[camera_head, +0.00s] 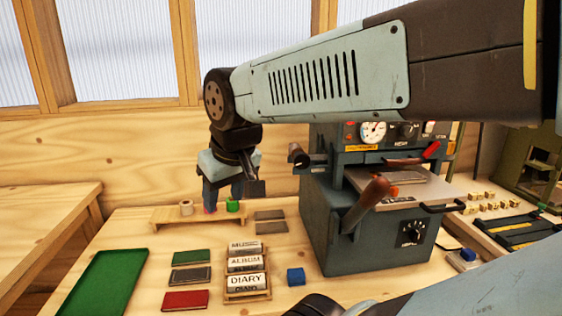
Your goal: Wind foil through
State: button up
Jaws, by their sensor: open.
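The stamping press (368,245) stands at centre right, with a gauge, a brown-knobbed lever (368,198) and a dark spindle (299,156) sticking out at its upper left. A low wooden stand (185,216) at the back left holds a cream foil roll (187,208) and a green foil roll (233,205). A small reddish and blue bit shows between them, mostly hidden by my gripper. My gripper (230,194) is open and points down over the stand, close to the green roll. Whether it touches a roll cannot be told. I see no foil strip across the press.
A blue block (296,276), coloured flat pieces and a green mat (104,283) lie in front. Brass type (484,203) lies at right. My arm spans above the press.

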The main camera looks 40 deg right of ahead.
jog(key=w+d+f+n+g+h, duration=0.35)
jog(key=w+d+f+g, duration=0.25)
jog(key=d, duration=0.3)
jog(key=n+g+h, duration=0.8)
jog(key=h, duration=0.4)
send_near(301, 160)
jog(key=x, duration=0.3)
jog(key=w+x, duration=0.1)
jog(key=x, duration=0.6)
jog(key=shift+d+f, duration=0.25)
jog(key=shift+d, duration=0.3)
jog(key=shift+c, duration=0.3)
